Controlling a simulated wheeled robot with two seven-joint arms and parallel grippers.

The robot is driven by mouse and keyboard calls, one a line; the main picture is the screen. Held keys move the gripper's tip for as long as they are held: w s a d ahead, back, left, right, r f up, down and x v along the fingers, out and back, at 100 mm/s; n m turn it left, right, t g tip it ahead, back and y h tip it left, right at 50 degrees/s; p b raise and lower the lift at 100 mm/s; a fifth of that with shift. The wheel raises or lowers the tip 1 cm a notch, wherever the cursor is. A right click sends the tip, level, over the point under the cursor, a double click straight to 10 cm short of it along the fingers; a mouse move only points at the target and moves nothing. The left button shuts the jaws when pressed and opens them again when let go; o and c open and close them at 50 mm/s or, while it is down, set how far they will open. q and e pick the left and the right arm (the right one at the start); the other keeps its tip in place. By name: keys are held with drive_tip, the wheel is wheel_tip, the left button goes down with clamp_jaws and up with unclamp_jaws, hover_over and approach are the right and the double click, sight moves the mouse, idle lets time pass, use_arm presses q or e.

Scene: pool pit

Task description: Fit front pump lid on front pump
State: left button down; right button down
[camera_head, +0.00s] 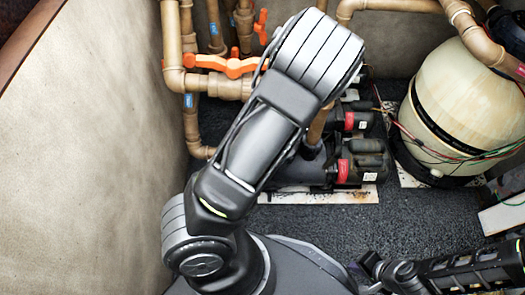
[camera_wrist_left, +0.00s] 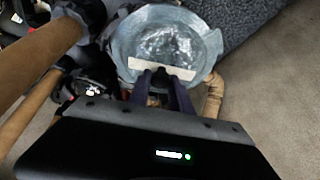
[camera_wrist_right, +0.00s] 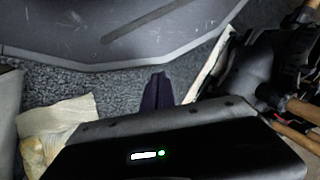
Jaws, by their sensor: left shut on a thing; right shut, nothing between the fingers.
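In the left wrist view a round, translucent bluish lid (camera_wrist_left: 145,48) with a pale bar across it fills the top middle. My left gripper (camera_wrist_left: 160,76) is shut on this lid at the bar. Whether the lid touches the pump below it cannot be told. In the head view the front pump (camera_head: 366,168), a black motor with a red label, lies on a pale slab; its left part is hidden behind my left arm. My left gripper and the lid are hidden there too. My right gripper (camera_wrist_right: 157,88) is shut and empty above the dark floor in the right wrist view.
Tan pipes with orange valve handles (camera_head: 233,67) stand at the back left. A second pump (camera_head: 352,118) sits behind the front one. A large cream tank (camera_head: 468,95) with loose wires stands at the right. Dark carpeted floor (camera_head: 420,215) is clear in front.

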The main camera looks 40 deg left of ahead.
use_arm(q)
drive_tip(key=w, duration=0.1)
drive_tip(key=w+a+b, duration=0.1)
drive_tip(key=w, duration=0.1)
drive_tip(key=w+a+f+b, duration=0.1)
drive_tip(key=w, duration=0.1)
drive_tip(key=shift+w+a, duration=0.15)
drive_tip(key=shift+a, duration=0.05)
wheel_tip(320, 180, down, 4)
drive_tip(key=b, duration=0.4)
drive_tip(key=shift+f, duration=0.2)
drive_tip(key=shift+r+p, duration=0.35)
drive_tip(key=shift+p, duration=0.05)
drive_tip(key=shift+f, duration=0.15)
drive_tip(key=shift+f, duration=0.35)
idle(0.8)
drive_tip(key=c, duration=1.1)
unclamp_jaws()
